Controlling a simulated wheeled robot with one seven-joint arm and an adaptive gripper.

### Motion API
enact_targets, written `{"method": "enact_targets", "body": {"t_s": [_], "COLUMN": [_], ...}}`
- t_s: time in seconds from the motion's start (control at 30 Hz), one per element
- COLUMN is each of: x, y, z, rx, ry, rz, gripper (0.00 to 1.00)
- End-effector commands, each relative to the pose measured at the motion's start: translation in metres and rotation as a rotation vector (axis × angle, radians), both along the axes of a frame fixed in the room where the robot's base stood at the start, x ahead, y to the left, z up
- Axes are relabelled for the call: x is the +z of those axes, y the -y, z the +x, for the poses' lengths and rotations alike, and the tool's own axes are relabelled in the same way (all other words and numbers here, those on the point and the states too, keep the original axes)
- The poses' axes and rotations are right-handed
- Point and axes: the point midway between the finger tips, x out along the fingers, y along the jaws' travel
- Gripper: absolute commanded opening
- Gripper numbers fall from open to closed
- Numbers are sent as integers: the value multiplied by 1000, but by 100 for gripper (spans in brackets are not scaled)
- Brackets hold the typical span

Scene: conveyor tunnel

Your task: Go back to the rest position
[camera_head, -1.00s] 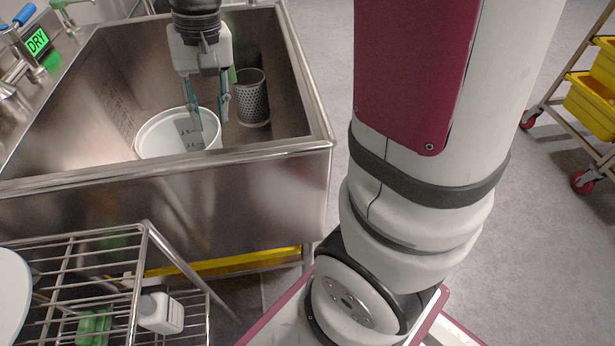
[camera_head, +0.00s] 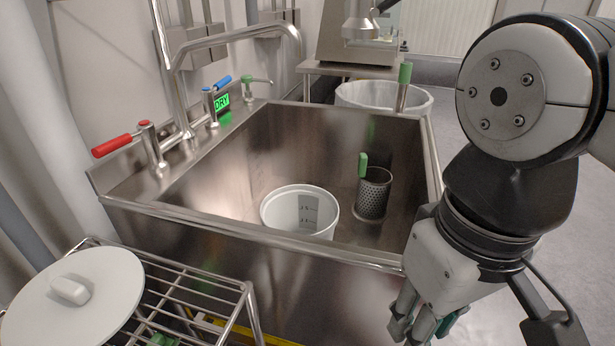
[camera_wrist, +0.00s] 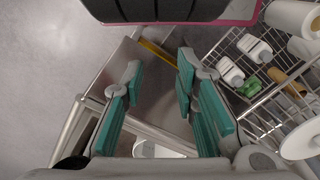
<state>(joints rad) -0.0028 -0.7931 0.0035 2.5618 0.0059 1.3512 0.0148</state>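My gripper (camera_head: 428,325) is in the lower right of the head view, outside the sink's (camera_head: 335,248) front right corner. In the wrist view my gripper (camera_wrist: 158,72) has its two teal-padded fingers spread apart with nothing between them. A white bucket (camera_head: 275,215) with volume marks stands in the sink. A perforated metal cup (camera_head: 373,195) stands to its right, with a green-handled tool (camera_head: 362,165) in it. My gripper touches none of these.
A wire rack (camera_head: 195,290) stands in front of the sink at the left, with a round white lid (camera_head: 75,300) on top. The wrist view shows white bottles (camera_wrist: 254,47) on the rack. A lined bin (camera_head: 385,95) is behind the sink. Grey floor is open at the right.

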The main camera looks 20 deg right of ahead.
Motion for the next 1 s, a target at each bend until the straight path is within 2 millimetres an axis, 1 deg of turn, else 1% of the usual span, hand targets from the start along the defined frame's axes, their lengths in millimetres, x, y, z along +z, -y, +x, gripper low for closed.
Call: {"method": "enact_targets", "body": {"t_s": [0.7, 0.8, 1.0], "x": [0, 19, 50], "y": [0, 0, 1], "z": [1, 4, 9], "rx": [-1, -1, 0], "ry": [1, 16, 51], "rz": [1, 1, -1], "gripper": [27, 27, 27]}}
